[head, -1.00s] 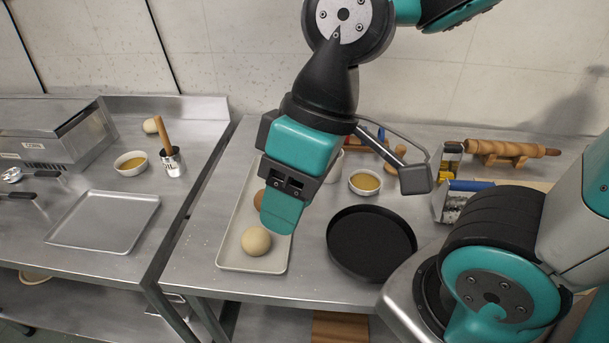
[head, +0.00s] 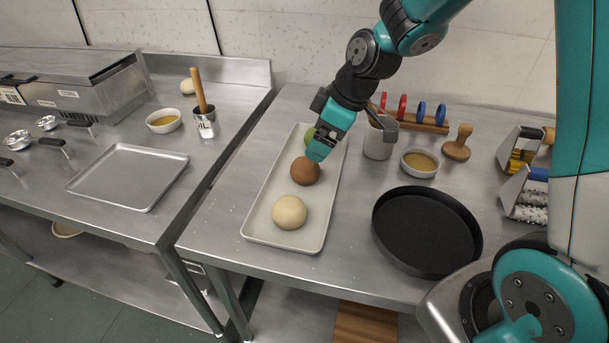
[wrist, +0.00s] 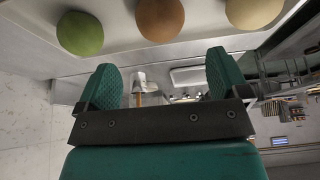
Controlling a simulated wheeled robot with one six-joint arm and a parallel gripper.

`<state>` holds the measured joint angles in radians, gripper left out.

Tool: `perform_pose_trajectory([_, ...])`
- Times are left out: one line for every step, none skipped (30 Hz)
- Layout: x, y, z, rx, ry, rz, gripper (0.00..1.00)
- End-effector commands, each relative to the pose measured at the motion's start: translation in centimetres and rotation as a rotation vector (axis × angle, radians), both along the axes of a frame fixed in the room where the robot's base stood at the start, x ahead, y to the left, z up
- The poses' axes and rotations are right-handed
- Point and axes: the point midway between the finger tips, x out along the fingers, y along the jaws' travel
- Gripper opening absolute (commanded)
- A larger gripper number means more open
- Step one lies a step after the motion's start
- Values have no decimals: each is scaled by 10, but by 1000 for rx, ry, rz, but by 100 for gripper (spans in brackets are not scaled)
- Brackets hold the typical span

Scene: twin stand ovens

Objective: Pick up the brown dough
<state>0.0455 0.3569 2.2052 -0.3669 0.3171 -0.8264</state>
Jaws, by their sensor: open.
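The brown dough (head: 305,171) is a round ball in the middle of a long pale tray (head: 255,227) on the steel table. A cream dough ball (head: 290,212) lies in front of it and a green dough ball (head: 310,137) behind it, partly hidden by my gripper. My gripper (head: 318,152) is above the tray, close to the brown dough. In the wrist view the two teal fingers (wrist: 163,80) are apart with nothing between them. The brown dough (wrist: 160,18) shows at the top middle, beyond the fingers, between the green ball (wrist: 80,33) and the cream ball (wrist: 252,12).
A black round pan (head: 427,232) stands right of the tray. A white cup (head: 380,138), a small bowl (head: 420,162) and a wooden stamp (head: 457,143) stand behind it. A metal tray (head: 128,176) is on the left table, across a narrow gap.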

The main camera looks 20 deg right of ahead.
Motion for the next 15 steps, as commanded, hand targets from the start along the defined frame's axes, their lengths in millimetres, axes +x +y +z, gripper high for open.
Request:
perform_pose_trajectory([2,4,-10,-1,5,2,93])
perform_pose_trajectory([3,6,-14,-1,4,1,93])
perform_pose_trajectory([5,8,-20,-1,4,3,93])
perform_pose_trajectory([6,9,-23,0,3,2,93])
perform_pose_trajectory([6,10,-26,1,2,2,93])
perform_pose_trajectory([7,12,-29,0,2,1,93])
perform_pose_trajectory([8,12,-31,0,1,0,93])
perform_pose_trajectory([8,13,-32,1,1,0,93])
perform_pose_trajectory([9,13,-34,1,1,0,93])
perform_pose_trajectory([9,14,-36,0,1,0,93])
perform_pose_trajectory([9,15,-38,1,3,1,93])
perform_pose_trajectory([10,16,-42,0,3,1,93])
perform_pose_trajectory([10,18,-46,0,5,2,93])
perform_pose_trajectory([11,19,-50,0,5,2,93])
perform_pose_trajectory([12,21,-56,0,5,2,93])
